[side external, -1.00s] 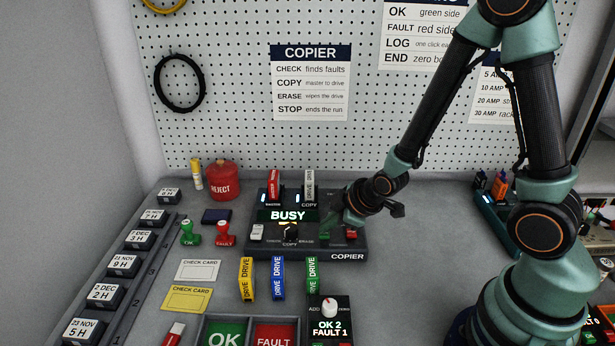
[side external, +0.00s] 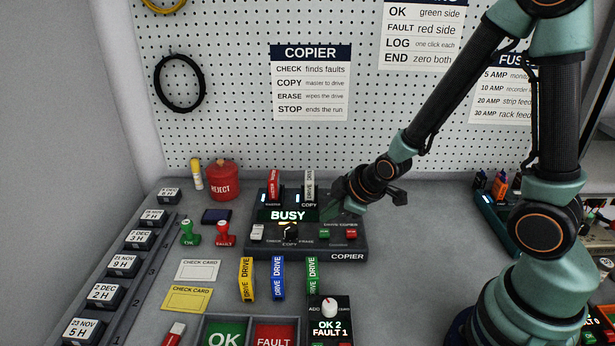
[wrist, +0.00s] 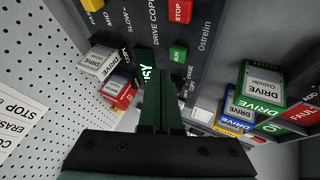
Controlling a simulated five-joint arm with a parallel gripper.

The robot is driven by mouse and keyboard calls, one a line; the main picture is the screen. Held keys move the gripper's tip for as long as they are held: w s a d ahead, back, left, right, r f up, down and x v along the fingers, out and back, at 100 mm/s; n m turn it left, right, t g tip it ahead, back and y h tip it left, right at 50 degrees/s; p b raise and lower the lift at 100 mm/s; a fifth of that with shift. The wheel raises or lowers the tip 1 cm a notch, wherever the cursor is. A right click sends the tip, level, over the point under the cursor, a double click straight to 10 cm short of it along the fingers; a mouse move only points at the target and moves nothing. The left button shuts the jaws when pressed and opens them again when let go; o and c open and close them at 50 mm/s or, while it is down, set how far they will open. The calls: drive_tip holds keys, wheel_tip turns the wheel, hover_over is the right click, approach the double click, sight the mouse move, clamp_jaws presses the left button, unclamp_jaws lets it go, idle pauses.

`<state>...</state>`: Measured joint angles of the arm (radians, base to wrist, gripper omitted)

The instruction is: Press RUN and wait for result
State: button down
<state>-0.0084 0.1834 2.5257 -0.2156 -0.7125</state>
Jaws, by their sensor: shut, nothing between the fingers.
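The copier (side external: 262,246) stands at the back of the bench, and its display (side external: 288,215) reads BUSY. The green RUN button (side external: 324,233) is on its right side, beside the red STOP button (side external: 351,233). In the wrist view the RUN button (wrist: 178,53) shows just right of my fingers, with the STOP button (wrist: 180,10) above it. A red drive (side external: 274,184) and a white drive (side external: 309,185) stand upright in the copier's slots. The mode dial (side external: 290,231) is near COPY. My gripper (side external: 332,207) is shut and empty, above the copier and apart from RUN.
Yellow, blue and green drives (side external: 278,278) stand in front of the copier. An OK/FAULT tray (side external: 248,323) and a counter (side external: 329,320) reading OK 2, FAULT 1 are nearer. Stamps (side external: 225,235) and a red reject can (side external: 222,180) stand left. Bench right of the copier is clear.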

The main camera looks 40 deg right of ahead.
sight(328, 232)
drive_tip(key=shift+r, duration=1.9)
drive_tip(key=shift+r, duration=0.2)
drive_tip(key=s+r+m+g, duration=0.1)
drive_tip(key=s+r+m, duration=0.7)
drive_tip(key=r, duration=0.5)
drive_tip(key=shift+s+d+g, duration=0.15)
drive_tip(key=shift+s+g, duration=0.25)
drive_tip(key=shift+s, duration=0.8)
idle(1.6)
